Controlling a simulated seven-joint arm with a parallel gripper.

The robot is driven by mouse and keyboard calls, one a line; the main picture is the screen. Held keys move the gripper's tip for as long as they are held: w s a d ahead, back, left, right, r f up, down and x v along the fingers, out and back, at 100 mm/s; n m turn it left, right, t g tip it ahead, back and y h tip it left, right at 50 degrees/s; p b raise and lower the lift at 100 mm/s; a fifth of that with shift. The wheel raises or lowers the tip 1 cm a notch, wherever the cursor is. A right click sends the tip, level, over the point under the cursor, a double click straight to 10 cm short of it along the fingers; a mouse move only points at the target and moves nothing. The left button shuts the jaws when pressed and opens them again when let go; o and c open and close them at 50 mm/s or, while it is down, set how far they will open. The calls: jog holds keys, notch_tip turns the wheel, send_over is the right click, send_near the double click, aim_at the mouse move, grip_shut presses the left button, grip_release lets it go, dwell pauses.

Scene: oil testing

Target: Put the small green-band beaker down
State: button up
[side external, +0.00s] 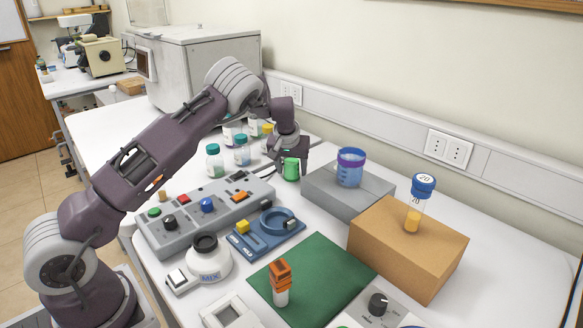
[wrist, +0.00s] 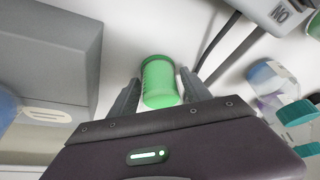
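The small green-band beaker (side external: 291,169) shows as a bright green cup at my fingertips, left of the grey block (side external: 346,190). In the wrist view the beaker (wrist: 159,82) sits between my two fingers, one on each side. My gripper (side external: 290,160) points downward and appears shut on it; its fingers also show in the wrist view (wrist: 160,88). I cannot tell whether the beaker's base touches the white table. A larger clear beaker with a purple band and blue contents (side external: 350,168) stands on the grey block.
Several teal-capped bottles (side external: 242,152) stand behind, left of my gripper. The grey button panel (side external: 205,212) and blue device (side external: 262,235) lie in front. A cardboard-coloured box (side external: 405,250) at right bears a blue-capped vial (side external: 417,203). A green mat (side external: 325,270) holds an orange-topped vial (side external: 280,284).

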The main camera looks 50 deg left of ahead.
jog(key=shift+o, duration=0.3)
jog(key=shift+r, duration=0.1)
jog(key=s+d+r+h, duration=0.1)
jog(key=s+d+r, duration=0.45)
jog(key=r, duration=0.45)
jog(key=s+d+r+h, duration=0.2)
jog(key=s+d+r, duration=0.2)
jog(key=s+r, duration=0.45)
jog(key=s+d+r+m+t+h, duration=0.1)
jog(key=s+d+r+m, duration=0.1)
jog(key=s+d+r, duration=0.3)
jog(key=s+d+r+m, duration=0.1)
jog(key=s+d+r, duration=0.15)
jog(key=s, duration=0.35)
jog(key=s+d+f+m, duration=0.2)
jog(key=s, duration=0.6)
jog(key=s+d+f+m+y, duration=0.1)
jog(key=s+d+f+m, duration=0.1)
jog(key=s, duration=0.7)
jog(key=shift+s+t, duration=0.25)
jog(key=shift+t, duration=0.15)
